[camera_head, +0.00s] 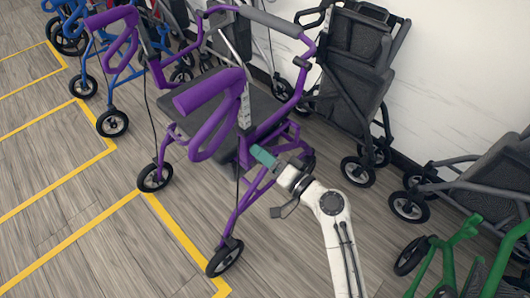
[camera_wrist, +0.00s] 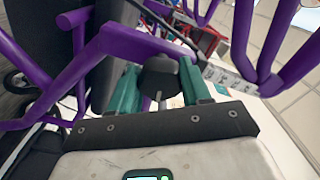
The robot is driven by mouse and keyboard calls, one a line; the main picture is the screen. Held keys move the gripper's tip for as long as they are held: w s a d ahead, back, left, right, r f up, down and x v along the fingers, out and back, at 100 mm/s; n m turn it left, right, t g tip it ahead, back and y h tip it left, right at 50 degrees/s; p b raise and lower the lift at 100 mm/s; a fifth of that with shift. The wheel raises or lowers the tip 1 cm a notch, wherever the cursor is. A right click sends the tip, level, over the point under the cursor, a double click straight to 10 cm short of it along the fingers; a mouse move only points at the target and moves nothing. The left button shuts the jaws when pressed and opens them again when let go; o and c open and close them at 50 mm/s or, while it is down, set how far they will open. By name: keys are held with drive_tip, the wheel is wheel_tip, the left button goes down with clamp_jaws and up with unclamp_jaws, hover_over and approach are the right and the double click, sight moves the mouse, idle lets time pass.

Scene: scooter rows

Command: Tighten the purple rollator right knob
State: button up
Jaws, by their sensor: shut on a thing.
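The purple rollator (camera_head: 208,128) stands upright at the centre of the head view, with a dark seat. Its purple frame (camera_wrist: 130,42) fills much of the wrist view. A dark knob (camera_wrist: 160,74) sits between the two teal fingers of my gripper (camera_wrist: 158,88) in the wrist view, and the fingers are shut on it. In the head view my gripper (camera_head: 264,156) reaches the rollator's frame from the right, just below a grey post with holes (camera_head: 245,108). The knob is hidden there behind the fingers and frame.
A blue rollator (camera_head: 125,75) stands to the left. Grey-black rollators (camera_head: 355,75) stand behind along the white wall, and a green one (camera_head: 447,258) is at the lower right. Yellow lines (camera_head: 175,230) mark the wooden floor, which is clear at the lower left.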

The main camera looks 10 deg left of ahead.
drive_tip(key=m, duration=0.2)
drive_tip(key=m+p, duration=0.2)
drive_tip(key=m, duration=0.1)
drive_tip(key=shift+s+a+f+m, duration=0.1)
drive_tip(key=shift+s+f+m, duration=0.15)
drive_tip(key=shift+s+m, duration=0.05)
drive_tip(key=m+p, duration=0.3)
drive_tip(key=m, duration=0.1)
drive_tip(key=shift+r, duration=0.1)
drive_tip(key=m+p, duration=0.3)
drive_tip(key=m, duration=0.3)
drive_tip(key=shift+r, duration=0.1)
drive_tip(key=m+p, duration=0.2)
drive_tip(key=m, duration=0.2)
drive_tip(key=shift+w+r+m, duration=0.1)
drive_tip(key=shift+m, duration=0.2)
drive_tip(key=shift+p, duration=0.35)
drive_tip(key=o, duration=1)
drive_tip(key=shift+w+r+m, duration=0.1)
drive_tip(key=shift+m, duration=0.2)
drive_tip(key=shift+o, duration=0.2)
